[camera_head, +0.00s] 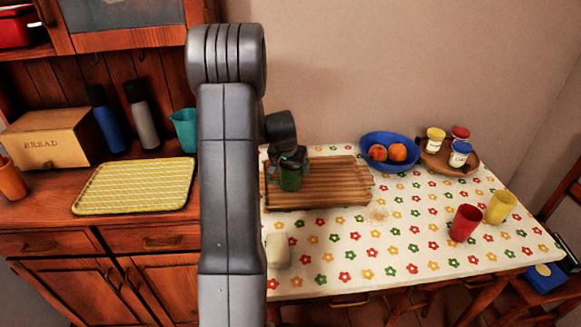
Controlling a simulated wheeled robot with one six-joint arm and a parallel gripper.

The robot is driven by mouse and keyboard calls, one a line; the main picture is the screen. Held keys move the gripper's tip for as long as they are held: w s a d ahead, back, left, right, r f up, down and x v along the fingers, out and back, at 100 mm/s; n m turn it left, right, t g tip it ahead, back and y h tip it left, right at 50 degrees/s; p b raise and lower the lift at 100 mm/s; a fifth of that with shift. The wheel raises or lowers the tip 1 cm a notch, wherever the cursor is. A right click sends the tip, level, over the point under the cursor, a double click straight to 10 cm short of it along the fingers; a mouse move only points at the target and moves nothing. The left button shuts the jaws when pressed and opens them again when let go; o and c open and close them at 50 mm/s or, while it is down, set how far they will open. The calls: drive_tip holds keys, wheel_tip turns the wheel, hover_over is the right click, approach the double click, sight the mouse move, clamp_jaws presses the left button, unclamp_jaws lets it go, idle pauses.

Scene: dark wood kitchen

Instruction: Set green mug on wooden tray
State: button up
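The wooden tray (335,184), brown and slatted, lies on the flowered tablecloth at the table's back left. The green mug (290,180) appears upright over the tray's left part. I cannot tell whether its base touches the tray. My gripper (288,163) points down at the mug's top, its dark fingers against or around the upper part. The fingers are small and dark, so whether they are closed on the mug is unclear. My arm crosses the view left of the tray and hides the table's left edge.
A blue bowl of fruit (374,138) and a round wooden board (434,161) with several jars stand behind right. Red (465,223) and yellow (501,207) cups stand at right. A pale cup (278,250) is in front of the tray.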

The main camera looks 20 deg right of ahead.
drive_tip(key=shift+o, duration=0.2)
drive_tip(key=shift+r, duration=0.1)
drive_tip(key=shift+r, duration=0.2)
drive_tip(key=v, duration=1.1)
drive_tip(key=shift+s+r, duration=0.25)
drive_tip(key=shift+r, duration=0.05)
